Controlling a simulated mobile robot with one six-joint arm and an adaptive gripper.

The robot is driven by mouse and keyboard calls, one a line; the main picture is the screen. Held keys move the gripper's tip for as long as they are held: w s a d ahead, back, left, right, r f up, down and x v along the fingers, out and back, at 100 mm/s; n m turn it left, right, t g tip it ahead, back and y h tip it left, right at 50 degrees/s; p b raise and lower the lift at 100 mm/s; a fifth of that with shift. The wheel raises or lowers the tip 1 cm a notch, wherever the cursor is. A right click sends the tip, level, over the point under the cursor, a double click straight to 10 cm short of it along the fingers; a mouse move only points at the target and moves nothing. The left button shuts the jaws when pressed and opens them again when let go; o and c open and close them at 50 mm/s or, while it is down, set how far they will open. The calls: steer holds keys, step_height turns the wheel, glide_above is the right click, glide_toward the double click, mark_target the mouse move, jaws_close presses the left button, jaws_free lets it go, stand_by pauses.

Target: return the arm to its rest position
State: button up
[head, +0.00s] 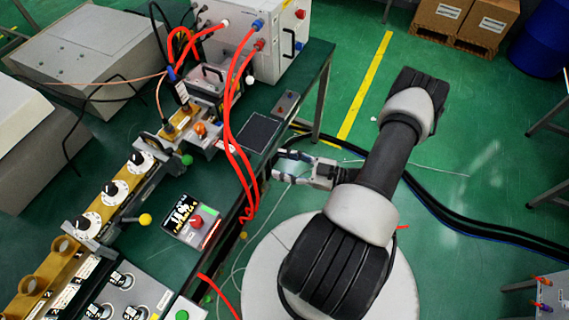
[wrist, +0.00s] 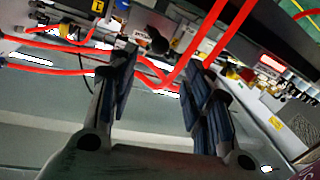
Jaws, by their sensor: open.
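My gripper (head: 287,166) shows in the head view at the table's right edge, pointing left toward the red hoses, with my grey and black arm bent behind it. In the wrist view my gripper (wrist: 160,98) has its two dark-padded fingers apart, with nothing held between them. Red hoses (wrist: 165,72) pass beyond the fingertips in the wrist view. I cannot tell from these views how close the hoses are to the fingers.
Dark cables (head: 440,212) lie on the floor at right. Cardboard boxes (head: 485,22) stand at the back.

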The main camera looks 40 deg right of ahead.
stand_by(0.4)
steer(key=w+d+r+g+h, duration=0.3)
steer(key=w+d+r+h, duration=0.15)
steer(key=w, duration=0.25)
steer(key=w+d+r+g+h, duration=0.2)
steer(key=w+d+r+h, duration=0.25)
steer(key=w, duration=0.25)
step_height(320, 180, up, 15)
steer(key=w+a+m+g+h, duration=0.1)
steer(key=a+m+g+h, duration=0.1)
steer(key=a+m+h, duration=0.15)
steer(key=s+a+r+m+g, duration=0.2)
steer(key=s+a+r+m, duration=0.2)
steer(key=s+a+r, duration=0.6)
steer(key=s+a+f+g+y, duration=0.1)
steer(key=s+a+y, duration=0.2)
steer(key=s+a, duration=1)
steer(key=shift+s+a+m+g, duration=0.35)
steer(key=shift+a+m+g, duration=0.1)
steer(key=shift+a, duration=0.35)
